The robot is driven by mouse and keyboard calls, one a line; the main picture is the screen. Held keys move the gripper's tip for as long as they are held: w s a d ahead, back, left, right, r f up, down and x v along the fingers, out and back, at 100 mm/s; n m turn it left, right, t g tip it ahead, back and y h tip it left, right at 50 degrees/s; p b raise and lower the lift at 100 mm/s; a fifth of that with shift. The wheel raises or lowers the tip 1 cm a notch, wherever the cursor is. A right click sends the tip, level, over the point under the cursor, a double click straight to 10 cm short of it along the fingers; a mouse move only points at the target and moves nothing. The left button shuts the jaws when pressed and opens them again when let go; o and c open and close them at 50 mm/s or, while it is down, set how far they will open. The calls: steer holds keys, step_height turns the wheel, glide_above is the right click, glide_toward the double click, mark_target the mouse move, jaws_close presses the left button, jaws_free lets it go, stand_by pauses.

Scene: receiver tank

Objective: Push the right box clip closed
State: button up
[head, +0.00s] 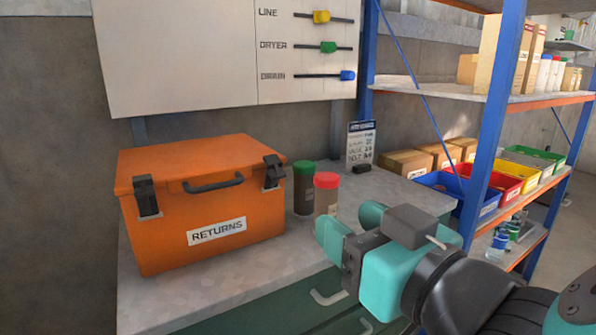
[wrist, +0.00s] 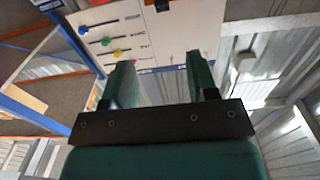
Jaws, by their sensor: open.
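An orange box (head: 218,242) labelled RETURNS stands on the grey bench with its lid down. Its right clip (head: 273,171) is dark and sits at the front right corner, across the lid seam. Whether it is fully latched is too small to tell. The left clip (head: 146,198) is on the front left. My teal gripper (head: 342,232) is to the right of the box and lower than the right clip, apart from it. In the wrist view my gripper (wrist: 158,75) has its two fingers spread with nothing between them. The box is not in the wrist view.
A green-lidded jar (head: 303,188) and a red-lidded jar (head: 326,194) stand between the box and my gripper. A small sign (head: 360,145) stands behind. A panel with sliders (head: 305,50) hangs above. A blue-framed shelf (head: 490,110) with coloured bins is at right.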

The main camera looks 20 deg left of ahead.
mark_target(280, 176)
steer(key=p+x, duration=0.9)
steer(key=x, duration=0.7)
steer(key=shift+s+a+p, duration=0.1)
steer(key=shift+p, duration=0.25)
